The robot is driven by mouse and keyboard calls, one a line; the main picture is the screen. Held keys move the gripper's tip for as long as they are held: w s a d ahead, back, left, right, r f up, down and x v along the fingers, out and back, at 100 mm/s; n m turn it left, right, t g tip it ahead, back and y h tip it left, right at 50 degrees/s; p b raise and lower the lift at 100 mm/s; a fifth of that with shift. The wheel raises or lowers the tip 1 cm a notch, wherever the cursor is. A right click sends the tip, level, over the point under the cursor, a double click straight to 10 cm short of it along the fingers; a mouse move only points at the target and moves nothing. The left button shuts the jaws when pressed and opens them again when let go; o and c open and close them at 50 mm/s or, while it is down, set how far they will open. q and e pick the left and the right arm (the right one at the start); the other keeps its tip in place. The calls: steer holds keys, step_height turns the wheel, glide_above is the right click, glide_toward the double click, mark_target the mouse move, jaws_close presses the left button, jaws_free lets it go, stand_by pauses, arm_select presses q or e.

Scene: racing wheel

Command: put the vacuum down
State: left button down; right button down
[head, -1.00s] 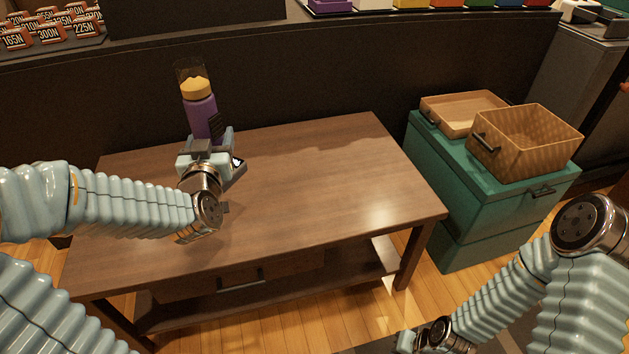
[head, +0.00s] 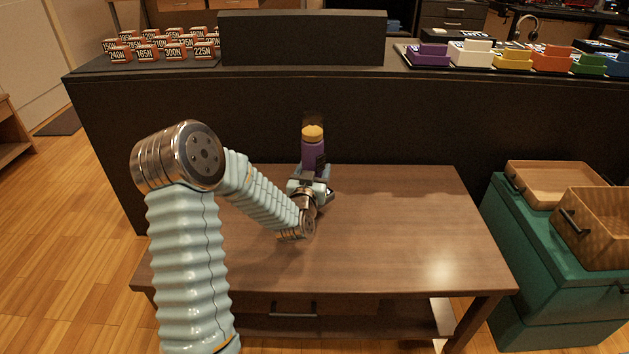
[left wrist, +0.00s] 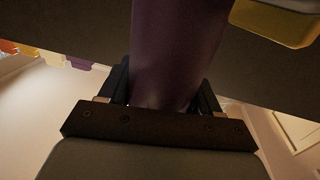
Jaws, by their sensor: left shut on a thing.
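The vacuum (head: 313,152) is a purple body with a yellow band and a dark clear nozzle at its top. It stands roughly upright over the back part of the brown wooden table (head: 400,235), in front of the black counter wall. My left gripper (head: 311,178) is shut on its lower part. In the left wrist view the purple body (left wrist: 178,50) sits between the two dark fingers. The vacuum's lower end is hidden by the gripper, so I cannot tell whether it touches the table. My right gripper is out of view.
The table's right half is clear. A teal cabinet (head: 530,275) with a wooden tray (head: 550,185) and a woven basket (head: 600,240) stands at the right. The black counter (head: 420,110) behind holds orange numbered blocks (head: 147,53) and coloured bins (head: 470,52).

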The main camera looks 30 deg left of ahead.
arm_select(q)
steer(key=shift+w+a+f, duration=0.1)
steer(key=shift+w+f, duration=0.15)
steer(key=shift+f, duration=1.5)
steer(key=shift+f, duration=0.25)
steer(key=shift+c, duration=1.1)
jaws_free()
steer(key=shift+r, duration=0.1)
